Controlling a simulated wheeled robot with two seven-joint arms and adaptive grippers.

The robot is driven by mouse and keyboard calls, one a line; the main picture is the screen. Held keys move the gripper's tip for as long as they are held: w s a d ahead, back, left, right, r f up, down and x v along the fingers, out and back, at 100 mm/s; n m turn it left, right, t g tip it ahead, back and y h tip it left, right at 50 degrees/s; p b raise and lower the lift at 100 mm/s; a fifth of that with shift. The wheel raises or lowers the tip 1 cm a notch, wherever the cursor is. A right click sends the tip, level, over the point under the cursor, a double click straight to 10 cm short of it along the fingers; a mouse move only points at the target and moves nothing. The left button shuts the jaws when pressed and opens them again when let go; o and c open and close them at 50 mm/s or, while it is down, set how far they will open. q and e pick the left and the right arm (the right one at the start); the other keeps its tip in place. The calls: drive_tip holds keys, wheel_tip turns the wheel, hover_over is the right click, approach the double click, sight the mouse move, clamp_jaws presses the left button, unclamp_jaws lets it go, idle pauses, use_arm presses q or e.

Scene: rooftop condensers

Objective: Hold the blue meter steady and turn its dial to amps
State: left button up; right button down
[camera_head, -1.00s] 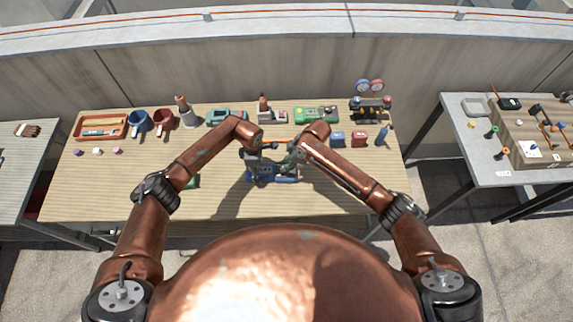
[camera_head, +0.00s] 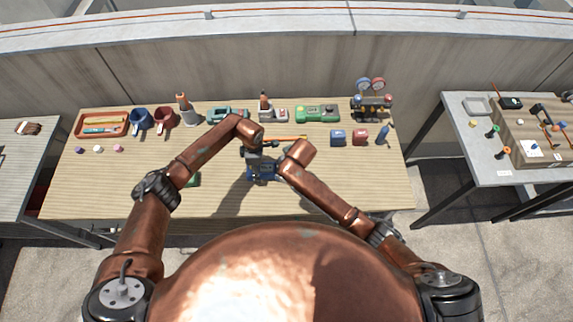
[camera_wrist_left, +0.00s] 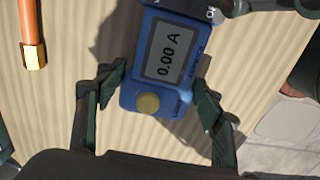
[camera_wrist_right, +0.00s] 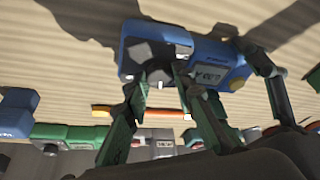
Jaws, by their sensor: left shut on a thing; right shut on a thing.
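The blue meter (camera_head: 262,172) is at the middle of the bench, partly hidden by my arms in the head view. In the left wrist view, the meter (camera_wrist_left: 128,95) lies between the two fingers of my left gripper (camera_wrist_left: 155,85), which is shut on its body near the yellow button (camera_wrist_left: 148,103). Its display (camera_wrist_left: 170,52) reads 0.00 A. In the right wrist view, my right gripper (camera_wrist_right: 157,82) has its fingertips on either side of the dark dial (camera_wrist_right: 150,54) and is shut on it. My right fingertips are hidden in the head view.
A blue box (camera_head: 337,138) and a red box (camera_head: 360,137) stand to the right. A green device (camera_head: 317,113), a gauge set (camera_head: 372,100), mugs and an orange tray (camera_head: 100,134) line the back.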

drive_tip(key=shift+a+m+h, duration=0.1)
drive_tip(key=shift+m+h, duration=0.4)
drive_tip(key=shift+m, duration=0.8)
drive_tip(key=c, duration=1.6)
unclamp_jaws()
drive_tip(key=shift+s+r, duration=0.1)
drive_tip(key=v, duration=1.1)
drive_tip(key=shift+s+r, duration=0.3)
